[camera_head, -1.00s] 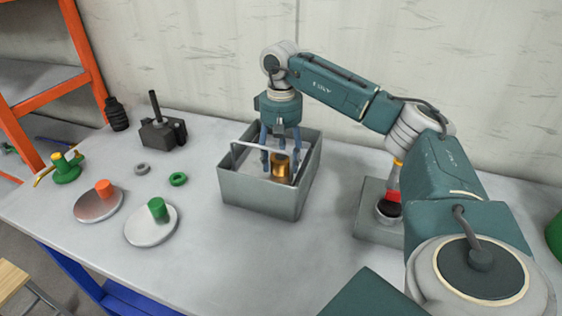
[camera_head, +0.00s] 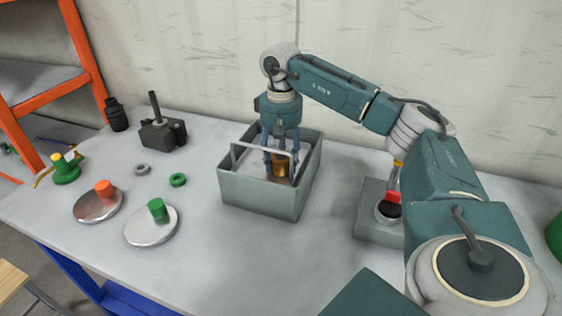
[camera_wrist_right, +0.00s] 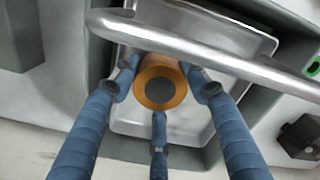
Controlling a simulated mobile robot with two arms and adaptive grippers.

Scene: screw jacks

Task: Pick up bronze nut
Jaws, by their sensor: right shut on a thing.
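The bronze nut (camera_head: 280,166) is a gold-coloured cylinder inside the grey metal box (camera_head: 262,196) in the middle of the table. In the right wrist view the nut (camera_wrist_right: 160,82) shows as an orange ring with a dark centre. My right gripper (camera_head: 281,163) points down into the box, its blue fingers closed around the nut. The fingers (camera_wrist_right: 160,92) also press around the nut's sides in the right wrist view. They partly hide the nut in the head view. My left gripper is not in view.
A metal bar (camera_head: 262,153) crosses over the box close to my fingers. Left of the box are a green ring (camera_head: 178,180), a grey ring (camera_head: 142,169), two discs (camera_head: 150,226) with coloured knobs, and a dark block (camera_head: 162,135). A grey block (camera_head: 376,222) stands right.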

